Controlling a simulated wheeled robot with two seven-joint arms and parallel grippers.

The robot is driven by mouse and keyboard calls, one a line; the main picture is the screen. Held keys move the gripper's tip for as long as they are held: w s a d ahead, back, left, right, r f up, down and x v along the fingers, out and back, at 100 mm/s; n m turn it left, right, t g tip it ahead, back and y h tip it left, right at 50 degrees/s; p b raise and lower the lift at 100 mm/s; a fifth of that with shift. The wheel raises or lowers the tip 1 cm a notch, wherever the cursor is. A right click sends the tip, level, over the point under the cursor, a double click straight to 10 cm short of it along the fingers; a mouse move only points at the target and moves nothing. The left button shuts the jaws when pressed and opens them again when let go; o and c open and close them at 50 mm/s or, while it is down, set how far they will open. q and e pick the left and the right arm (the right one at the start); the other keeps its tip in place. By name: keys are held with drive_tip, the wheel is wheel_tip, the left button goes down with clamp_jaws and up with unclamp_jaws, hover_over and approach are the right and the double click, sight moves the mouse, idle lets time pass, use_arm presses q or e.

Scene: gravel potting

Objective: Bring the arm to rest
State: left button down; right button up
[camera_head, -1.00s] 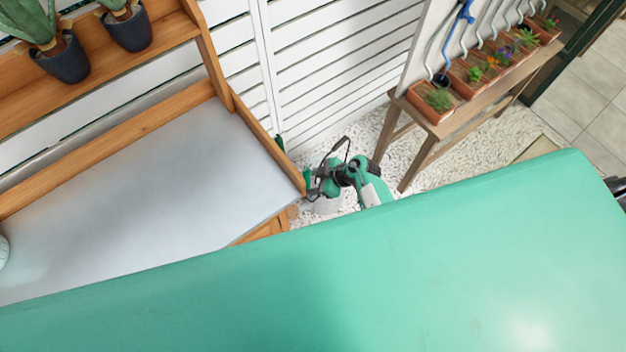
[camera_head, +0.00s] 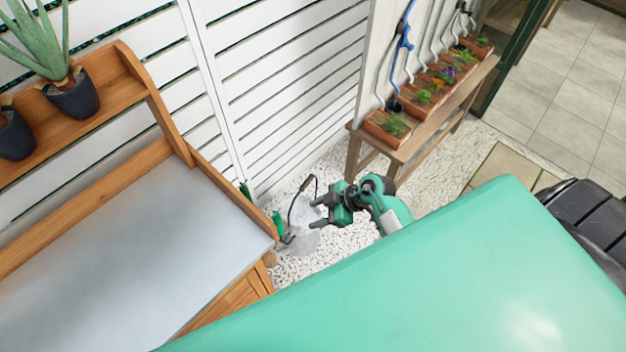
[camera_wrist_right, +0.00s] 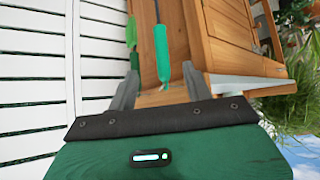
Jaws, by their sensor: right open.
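My right gripper (camera_head: 314,212) shows in the head view at the centre, beyond the right end of the potting bench. Its two fingers point left and are spread apart with nothing between them. In the right wrist view the open fingers (camera_wrist_right: 160,88) frame a green-handled tool (camera_wrist_right: 161,52) that hangs on the bench's wooden side, beyond the fingertips; I see no contact. In the head view that green handle (camera_head: 277,226) is close to the bench corner, left of the fingers. My left gripper is not in view.
The grey-topped wooden bench (camera_head: 110,250) fills the left, with potted plants (camera_head: 72,95) on its shelf. A white slatted fence (camera_head: 285,90) stands behind. A wooden stand with planter boxes (camera_head: 388,126) is at upper right. White gravel (camera_head: 430,165) lies open between bench and stand.

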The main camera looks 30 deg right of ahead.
drive_tip(key=shift+d+r, duration=0.1)
drive_tip(key=shift+r, duration=0.05)
drive_tip(key=a+f+t+y, duration=0.3)
drive_tip(key=a+f, duration=0.1)
drive_tip(key=f, duration=0.1)
drive_tip(key=s+d+f+m+t+h, duration=0.2)
drive_tip(key=s+f+m+h, duration=0.15)
drive_tip(key=f, duration=0.55)
drive_tip(key=s+d+f+m+t+h, duration=0.2)
drive_tip(key=f+m+h, duration=0.15)
drive_tip(key=f, duration=0.65)
drive_tip(key=s+d+f+m+g+h, duration=0.1)
drive_tip(key=s+f+g, duration=0.2)
drive_tip(key=s+f, duration=0.3)
drive_tip(key=s+d+f+m+g+h+b, duration=0.1)
drive_tip(key=s+f+g, duration=0.3)
drive_tip(key=s, duration=1)
drive_tip(key=s+d+f+m+g+h, duration=0.1)
drive_tip(key=s+d+f+g+h, duration=0.1)
drive_tip(key=s+f, duration=0.6)
drive_tip(key=s+g, duration=0.1)
drive_tip(key=s, duration=0.2)
drive_tip(key=shift+d+g, duration=0.25)
drive_tip(key=shift+g, duration=0.05)
